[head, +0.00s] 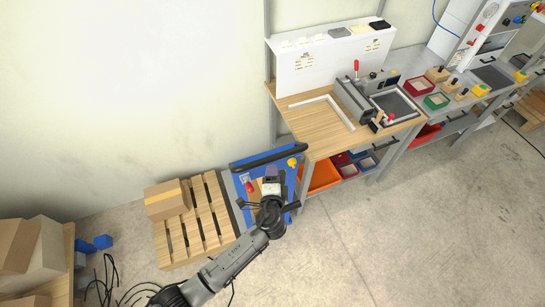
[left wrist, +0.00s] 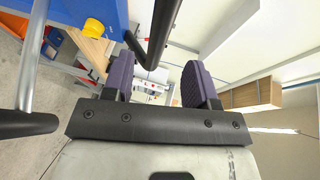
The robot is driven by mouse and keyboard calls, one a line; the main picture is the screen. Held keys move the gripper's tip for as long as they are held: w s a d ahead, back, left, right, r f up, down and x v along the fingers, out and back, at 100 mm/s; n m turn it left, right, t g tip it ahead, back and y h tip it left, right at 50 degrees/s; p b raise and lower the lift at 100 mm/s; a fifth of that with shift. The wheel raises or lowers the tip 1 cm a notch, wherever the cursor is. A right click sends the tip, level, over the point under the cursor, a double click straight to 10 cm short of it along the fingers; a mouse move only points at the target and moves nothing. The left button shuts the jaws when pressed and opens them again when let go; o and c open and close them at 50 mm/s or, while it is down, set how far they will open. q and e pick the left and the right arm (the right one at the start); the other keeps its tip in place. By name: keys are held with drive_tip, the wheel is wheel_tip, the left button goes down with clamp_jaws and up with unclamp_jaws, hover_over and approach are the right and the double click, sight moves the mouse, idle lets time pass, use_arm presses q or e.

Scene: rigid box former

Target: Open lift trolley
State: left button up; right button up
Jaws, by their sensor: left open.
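The lift trolley is the blue unit (head: 240,166) on the floor between the pallet and the workbench, with a long black handle bar (head: 270,158) along its back. A red knob (head: 250,187) and a yellow part (head: 293,162) show on it. My left gripper (head: 272,174) is over the trolley, in front of the handle bar, and hides part of the deck. In the left wrist view its purple fingers (left wrist: 160,80) are apart and empty; a black bar (left wrist: 166,25) shows ahead, and contact cannot be told. My right gripper is not in view.
A wooden pallet (head: 212,208) with a cardboard box (head: 168,200) stands left of the trolley. A workbench (head: 310,122) with coloured bins (head: 318,178) below stands right. Cartons (head: 42,255) and black cables (head: 107,285) are at lower left. The floor at right is clear.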

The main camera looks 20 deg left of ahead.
sight(273, 158)
use_arm(q)
drive_tip(key=x, duration=0.8)
clamp_jaws()
idle(0.5)
